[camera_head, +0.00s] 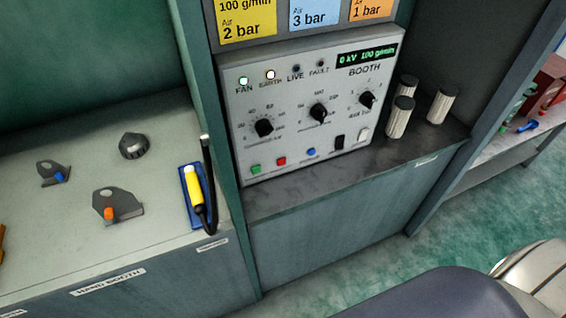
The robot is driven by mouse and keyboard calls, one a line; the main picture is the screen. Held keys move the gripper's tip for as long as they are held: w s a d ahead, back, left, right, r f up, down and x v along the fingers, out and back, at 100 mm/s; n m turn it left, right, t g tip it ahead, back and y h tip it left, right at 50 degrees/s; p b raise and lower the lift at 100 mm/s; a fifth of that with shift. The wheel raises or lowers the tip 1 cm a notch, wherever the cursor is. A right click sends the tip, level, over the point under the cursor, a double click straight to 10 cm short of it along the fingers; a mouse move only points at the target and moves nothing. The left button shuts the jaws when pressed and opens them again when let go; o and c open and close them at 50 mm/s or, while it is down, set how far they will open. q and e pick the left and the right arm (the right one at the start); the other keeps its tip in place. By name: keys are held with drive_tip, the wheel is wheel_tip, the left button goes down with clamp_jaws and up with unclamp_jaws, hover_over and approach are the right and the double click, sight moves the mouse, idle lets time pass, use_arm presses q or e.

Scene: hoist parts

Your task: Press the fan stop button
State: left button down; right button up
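The booth control panel (290,125) is a light grey box standing on a dark shelf in the middle of the view. Along its lower front are a green button (256,169), a red button (281,161) and a blue button (311,152). Their labels are too small to read. The lamp marked FAN (243,81) at the panel's top left glows green. A second lamp, marked EARTH (270,75), glows white. Neither of my grippers is in view.
Several ribbed cylinders (438,108) with dark caps stand right of the panel. Green floor (400,255) shows in front.

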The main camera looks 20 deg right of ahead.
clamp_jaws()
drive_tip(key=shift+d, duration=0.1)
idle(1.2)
